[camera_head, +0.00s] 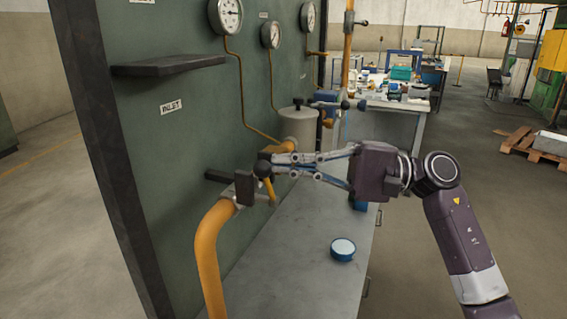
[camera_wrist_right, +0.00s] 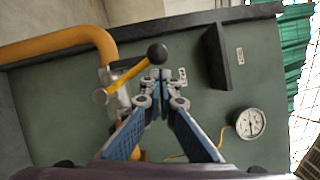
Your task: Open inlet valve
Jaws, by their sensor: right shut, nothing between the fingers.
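The inlet valve (camera_head: 244,188) sits on the thick yellow pipe (camera_head: 207,255) in front of the green panel, below the INLET label (camera_head: 171,106). Its yellow lever has a round black knob (camera_head: 262,167). In the right wrist view the lever (camera_wrist_right: 130,74) slants up from the valve body to the black knob (camera_wrist_right: 157,54). My right gripper (camera_head: 275,162) reaches in from the right, its fingertips by the knob. In the wrist view the right fingertips (camera_wrist_right: 160,76) are together, empty, just below the knob; I cannot tell whether they touch it. My left gripper is not in view.
A dark shelf (camera_head: 168,66) juts from the panel above the valve. Gauges (camera_head: 226,15) are higher up. A grey tank (camera_head: 299,126) and another valve handle (camera_head: 325,104) stand behind my gripper. A blue-rimmed round container (camera_head: 342,249) is on the grey bench (camera_head: 295,270) below.

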